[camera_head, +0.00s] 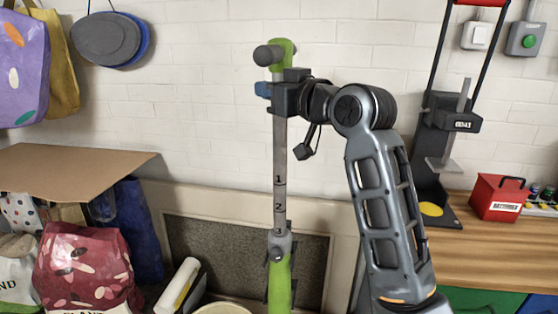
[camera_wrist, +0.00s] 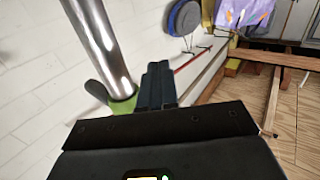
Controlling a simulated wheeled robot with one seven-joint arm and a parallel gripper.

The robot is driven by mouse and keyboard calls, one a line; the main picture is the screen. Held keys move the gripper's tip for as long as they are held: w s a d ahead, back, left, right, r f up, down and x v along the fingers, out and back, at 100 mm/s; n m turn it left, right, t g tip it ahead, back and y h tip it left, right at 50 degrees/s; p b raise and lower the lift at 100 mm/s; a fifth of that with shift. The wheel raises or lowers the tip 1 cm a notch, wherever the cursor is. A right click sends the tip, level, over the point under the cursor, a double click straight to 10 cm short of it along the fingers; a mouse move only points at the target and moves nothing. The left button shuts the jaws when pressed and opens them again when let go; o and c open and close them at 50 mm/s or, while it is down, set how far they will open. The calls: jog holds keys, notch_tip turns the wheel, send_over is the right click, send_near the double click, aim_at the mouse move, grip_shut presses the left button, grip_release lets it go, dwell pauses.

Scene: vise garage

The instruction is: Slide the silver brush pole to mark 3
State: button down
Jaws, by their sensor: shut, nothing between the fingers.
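The silver brush pole (camera_head: 280,150) stands upright in front of the wall, with black marks 1, 2 and 3 on its lower part. Its top has a green piece with a grey knob (camera_head: 268,55). A grey collar (camera_head: 279,243) on the green lower tube (camera_head: 279,283) sits just below mark 3. My gripper (camera_head: 262,90) is near the pole's top, its body overlapping the pole and its blue fingertips left of it. In the wrist view the shut, empty fingers (camera_wrist: 158,82) are beside the shiny pole (camera_wrist: 101,42) and the green piece (camera_wrist: 120,105). Contact is unclear.
A cardboard sheet (camera_head: 75,167) and patterned bags (camera_head: 85,270) are at the left. A dark framed panel (camera_head: 215,250) is behind the pole. A wooden bench (camera_head: 480,250) at the right carries a black stand (camera_head: 435,150) and a red box (camera_head: 496,198).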

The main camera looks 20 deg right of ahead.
jog(key=p+v, duration=0.1)
jog(key=v, duration=1.1)
jog(key=shift+f, duration=0.3)
dwell(0.6)
dwell(0.3)
jog(key=s+a+f+m+g+h, duration=0.1)
jog(key=s+f+m+h, duration=0.15)
jog(key=s+f, duration=0.75)
jog(key=s+a+f+m+h, duration=0.25)
jog(key=s+f, duration=0.25)
jog(key=f, duration=0.8)
jog(key=s+f+n, duration=0.1)
jog(key=s+f, duration=0.1)
jog(key=s, duration=1.1)
jog(key=s+f+g, duration=0.1)
jog(key=s+f, duration=0.1)
jog(key=s, duration=1.1)
jog(key=shift+s+a+n+g, duration=0.3)
jog(key=shift+s+a+n, duration=0.05)
jog(key=shift+s+n, duration=0.05)
jog(key=c, duration=1.8)
grip_release()
